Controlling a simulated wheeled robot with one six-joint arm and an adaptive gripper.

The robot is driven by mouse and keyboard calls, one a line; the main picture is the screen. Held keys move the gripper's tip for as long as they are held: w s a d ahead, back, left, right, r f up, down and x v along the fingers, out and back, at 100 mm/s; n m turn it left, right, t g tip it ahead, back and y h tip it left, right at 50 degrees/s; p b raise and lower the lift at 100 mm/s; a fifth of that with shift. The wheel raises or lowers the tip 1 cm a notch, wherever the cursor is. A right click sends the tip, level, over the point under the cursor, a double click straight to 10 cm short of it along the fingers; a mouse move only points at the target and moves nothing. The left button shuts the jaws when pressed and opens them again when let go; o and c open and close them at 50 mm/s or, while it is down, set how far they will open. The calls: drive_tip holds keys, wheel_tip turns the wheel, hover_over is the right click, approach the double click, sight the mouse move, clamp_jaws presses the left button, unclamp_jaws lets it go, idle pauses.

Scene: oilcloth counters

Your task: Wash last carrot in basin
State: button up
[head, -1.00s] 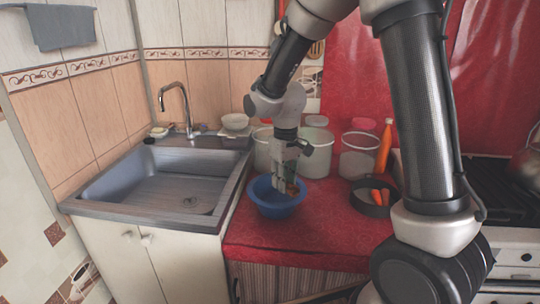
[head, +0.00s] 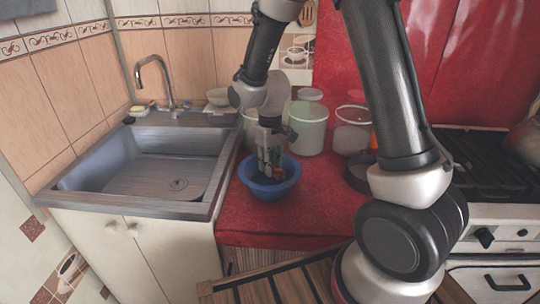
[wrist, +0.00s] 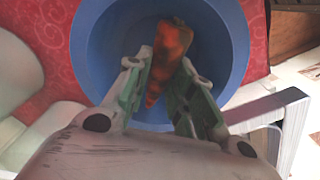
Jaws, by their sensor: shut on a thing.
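My gripper (head: 270,174) reaches down into the blue basin (head: 285,189) on the red counter. In the wrist view, my gripper's fingers (wrist: 158,95) are closed around an orange carrot (wrist: 172,45). The carrot has dark patches, and its narrow end lies between the fingers. The blue basin (wrist: 95,45) surrounds it in that view. I cannot tell whether the carrot touches the basin's bottom. In the head view the carrot is hard to make out behind the fingers.
A metal sink (head: 150,165) with a tap lies to the left. White canisters (head: 307,127) stand behind the basin. A dark pan (head: 358,172) is partly hidden by my arm. A stove (head: 470,165) is at the right. The counter's front strip is clear.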

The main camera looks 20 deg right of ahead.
drive_tip(key=shift+f, duration=3)
drive_tip(key=shift+r, duration=0.1)
drive_tip(key=shift+r, duration=5.4)
wheel_tip(320, 180, up, 3)
drive_tip(key=shift+f, duration=0.15)
drive_tip(key=shift+r, duration=0.6)
drive_tip(key=shift+s, duration=0.15)
